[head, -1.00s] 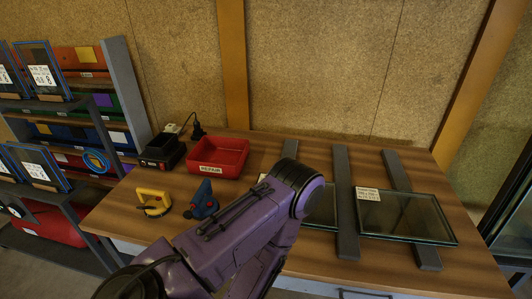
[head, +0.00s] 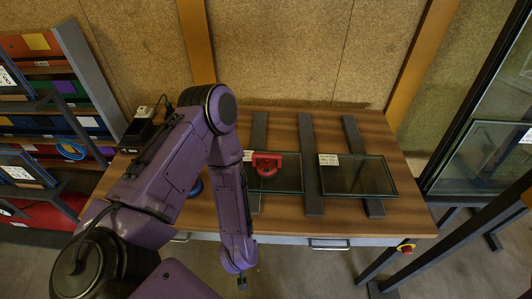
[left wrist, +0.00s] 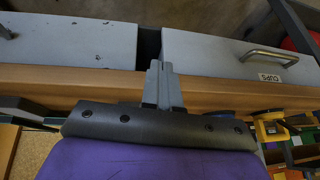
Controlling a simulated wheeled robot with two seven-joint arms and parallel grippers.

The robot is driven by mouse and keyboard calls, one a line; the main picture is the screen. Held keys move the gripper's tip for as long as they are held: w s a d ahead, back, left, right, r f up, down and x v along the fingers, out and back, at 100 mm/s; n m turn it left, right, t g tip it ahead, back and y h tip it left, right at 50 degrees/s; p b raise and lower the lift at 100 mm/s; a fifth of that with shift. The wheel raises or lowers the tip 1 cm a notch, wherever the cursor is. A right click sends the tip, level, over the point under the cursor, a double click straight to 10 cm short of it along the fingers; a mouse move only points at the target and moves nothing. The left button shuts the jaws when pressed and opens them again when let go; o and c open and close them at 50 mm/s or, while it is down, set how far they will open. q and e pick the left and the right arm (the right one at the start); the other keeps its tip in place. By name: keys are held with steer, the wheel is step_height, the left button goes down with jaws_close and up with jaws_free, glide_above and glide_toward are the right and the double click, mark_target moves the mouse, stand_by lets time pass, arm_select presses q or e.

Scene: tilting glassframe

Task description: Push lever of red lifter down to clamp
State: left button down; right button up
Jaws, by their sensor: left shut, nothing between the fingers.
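The red lifter (head: 268,162) rests on the left dark glass pane (head: 285,182) on the workbench; its round red pad shows below its bar. I cannot tell its lever's position. My left arm hangs down to the left of it, in front of the bench. My left gripper (head: 243,283) is beyond the bench's front edge, well apart from the lifter. In the left wrist view the fingers (left wrist: 162,85) are shut and empty, in front of the bench edge and drawers. My right gripper is not in view.
A second glass pane (head: 357,177) lies to the right on grey rails (head: 309,150). A blue lifter (head: 196,188) is partly hidden behind my arm. A drawer with a metal handle (head: 329,244) and a glass rack (head: 480,160) with dark bars are nearby.

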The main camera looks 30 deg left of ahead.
arm_select(q)
steer(key=shift+g, duration=0.3)
steer(key=w+r, duration=0.2)
steer(key=w, duration=0.1)
steer(key=w+r+p, duration=0.1)
steer(key=w+r, duration=0.1)
steer(key=w, duration=0.2)
steer(key=w+r, duration=0.2)
steer(key=w, duration=0.2)
steer(key=shift+w+d+r, duration=0.15)
steer(key=shift+r, duration=0.2)
steer(key=w+a+r+h+p, duration=0.2)
steer(key=w+a+r, duration=0.2)
steer(key=w+r, duration=0.5)
step_height(320, 180, up, 3)
steer(key=shift+w+a+r+g+h, duration=0.1)
steer(key=shift+w+a+g+h, duration=0.2)
steer(key=shift+w, duration=0.1)
